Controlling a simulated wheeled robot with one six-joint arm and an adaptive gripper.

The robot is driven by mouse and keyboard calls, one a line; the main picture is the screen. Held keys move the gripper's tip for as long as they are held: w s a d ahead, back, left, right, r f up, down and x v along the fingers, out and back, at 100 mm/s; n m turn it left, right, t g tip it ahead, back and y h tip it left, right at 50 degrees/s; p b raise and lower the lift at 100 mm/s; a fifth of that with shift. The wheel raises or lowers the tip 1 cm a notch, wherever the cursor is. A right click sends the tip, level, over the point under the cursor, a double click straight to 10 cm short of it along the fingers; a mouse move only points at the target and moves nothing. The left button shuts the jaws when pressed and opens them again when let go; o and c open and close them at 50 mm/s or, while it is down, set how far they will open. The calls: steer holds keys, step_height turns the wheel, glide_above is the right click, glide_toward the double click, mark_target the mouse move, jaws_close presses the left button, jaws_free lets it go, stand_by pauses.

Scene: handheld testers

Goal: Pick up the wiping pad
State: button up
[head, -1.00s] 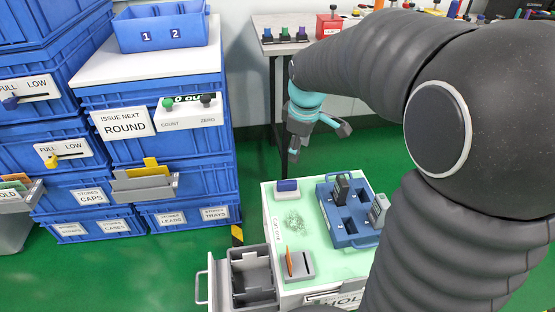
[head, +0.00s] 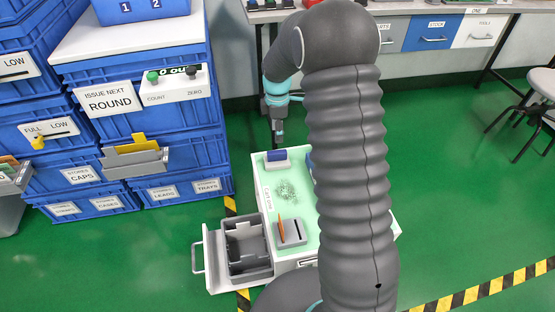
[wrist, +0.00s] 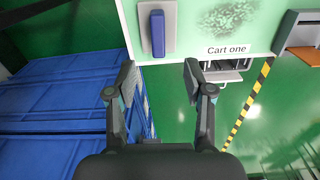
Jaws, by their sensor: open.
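The wiping pad, a small blue block (head: 277,155) on a pale grey base, sits at the far left corner of the light-green cart top (head: 268,190). In the wrist view the blue block (wrist: 157,35) is upright in the picture, just ahead of the fingertips, near the cart's edge. My gripper (head: 278,130) hangs pointing down close behind the pad. In the wrist view my gripper (wrist: 160,76) is open, with nothing between its fingers. How high it is above the pad is hard to tell.
A patch of greyish specks (head: 287,190) lies on the cart top. My arm hides most of the blue tray. Blue crates (head: 105,100) stand left.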

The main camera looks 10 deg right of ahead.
mark_target(277, 152)
step_height(277, 152, down, 11)
steer(key=shift+w+f, duration=0.1)
steer(key=shift+w, duration=0.05)
jaws_close()
stand_by(0.5)
